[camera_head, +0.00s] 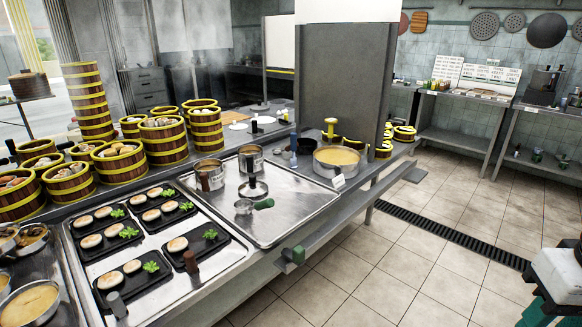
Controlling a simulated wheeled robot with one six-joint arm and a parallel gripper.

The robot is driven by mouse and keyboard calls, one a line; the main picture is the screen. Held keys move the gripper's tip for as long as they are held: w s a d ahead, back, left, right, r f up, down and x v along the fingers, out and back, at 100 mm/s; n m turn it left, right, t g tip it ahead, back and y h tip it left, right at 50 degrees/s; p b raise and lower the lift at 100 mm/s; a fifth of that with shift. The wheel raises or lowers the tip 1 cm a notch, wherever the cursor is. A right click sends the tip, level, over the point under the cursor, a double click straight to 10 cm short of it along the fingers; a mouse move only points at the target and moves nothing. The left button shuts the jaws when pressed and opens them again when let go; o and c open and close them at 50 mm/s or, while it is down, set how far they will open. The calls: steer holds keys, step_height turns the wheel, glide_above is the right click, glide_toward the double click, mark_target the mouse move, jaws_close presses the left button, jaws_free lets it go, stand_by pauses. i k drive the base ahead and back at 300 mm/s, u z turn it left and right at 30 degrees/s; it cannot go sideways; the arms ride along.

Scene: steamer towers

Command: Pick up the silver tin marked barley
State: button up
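No tin with a readable barley mark shows in the head view. Two small silver metal containers stand on the steel counter: a left one (210,176) with a brownish patch on its front, and a right one (251,159) just behind it. Any lettering on them is too small to read. Both stand upright, a little apart. My gripper is not in view; a white, black and green part at the bottom right edge may belong to my body.
Several bamboo steamers (164,141) crowd the counter's left. Black trays (197,245) with buns lie in front. A wide pot (336,163) of yellowish liquid stands right of the containers, near a grey pillar (343,85). The tiled floor (430,270) at right is mostly clear.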

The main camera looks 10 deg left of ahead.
mark_target(209, 176)
steer(key=u, duration=0.15)
steer(key=i, duration=0.7)
steer(key=z, duration=1.8)
steer(key=i, duration=2.75)
steer(key=u, duration=3.95)
